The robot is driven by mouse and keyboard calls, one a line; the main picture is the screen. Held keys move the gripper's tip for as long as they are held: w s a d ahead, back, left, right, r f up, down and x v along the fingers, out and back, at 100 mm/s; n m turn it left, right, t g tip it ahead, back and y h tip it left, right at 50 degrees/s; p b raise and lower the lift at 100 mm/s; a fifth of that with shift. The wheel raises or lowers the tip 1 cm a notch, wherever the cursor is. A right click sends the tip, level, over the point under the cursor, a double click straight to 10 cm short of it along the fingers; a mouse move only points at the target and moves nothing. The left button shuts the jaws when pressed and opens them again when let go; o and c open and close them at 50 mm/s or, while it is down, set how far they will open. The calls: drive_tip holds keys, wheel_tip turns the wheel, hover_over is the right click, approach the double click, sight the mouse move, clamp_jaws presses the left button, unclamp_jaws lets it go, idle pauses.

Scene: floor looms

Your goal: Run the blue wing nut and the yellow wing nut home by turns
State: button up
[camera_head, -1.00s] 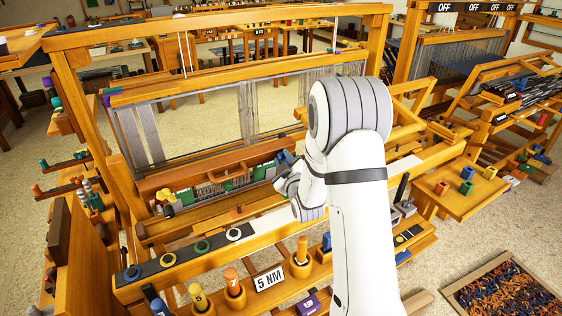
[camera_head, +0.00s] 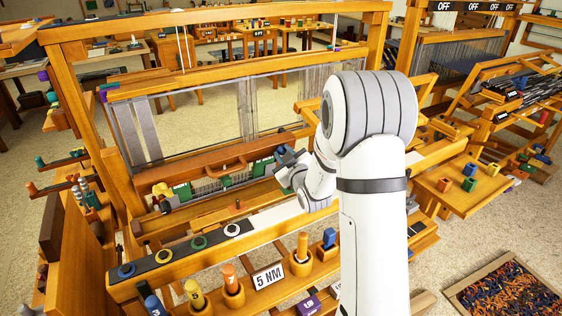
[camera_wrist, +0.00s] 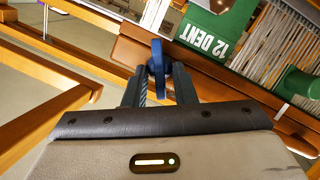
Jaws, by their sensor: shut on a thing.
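The blue wing nut (camera_wrist: 157,62) is between my gripper's (camera_wrist: 158,82) two dark fingers in the wrist view, at the end of the brown wooden beam. My gripper is shut on it. In the head view my gripper (camera_head: 288,160) is at the right end of the reed holder, and the nut is hard to tell apart from the fingers. The yellow wing nut (camera_head: 162,190) is at the left end of the same holder, apart from my gripper. The threads behind the blue nut are hidden.
Green blocks, one marked 12 DENT (camera_wrist: 225,30), hold the pale reed beside the blue nut. A dark strip with ring-shaped washers (camera_head: 198,243) lies in front. Pegs in wooden cups (camera_head: 301,263) and a 5 NM sign (camera_head: 268,276) stand along the front rail.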

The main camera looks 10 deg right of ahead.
drive_tip(key=shift+d+f+m+g+y+b, duration=0.15)
drive_tip(key=shift+m+g+y+b, duration=0.1)
drive_tip(key=shift+m+y, duration=0.65)
drive_tip(key=shift+d+f+m+g+y+b, duration=0.1)
drive_tip(key=shift+m+g+y+b, duration=0.3)
drive_tip(key=shift+m, duration=0.9)
drive_tip(key=shift+d+f+m+g+y+b, duration=0.1)
drive_tip(key=shift+d+m+g+y+b, duration=0.05)
drive_tip(key=shift+m+y, duration=0.8)
drive_tip(key=shift+m, duration=0.25)
drive_tip(key=o, duration=0.7)
drive_tip(key=shift+w+a, duration=0.1)
drive_tip(key=shift+w, duration=0.05)
drive_tip(key=shift+c, duration=0.2)
drive_tip(key=shift+r, duration=0.1)
drive_tip(key=shift+r, duration=0.1)
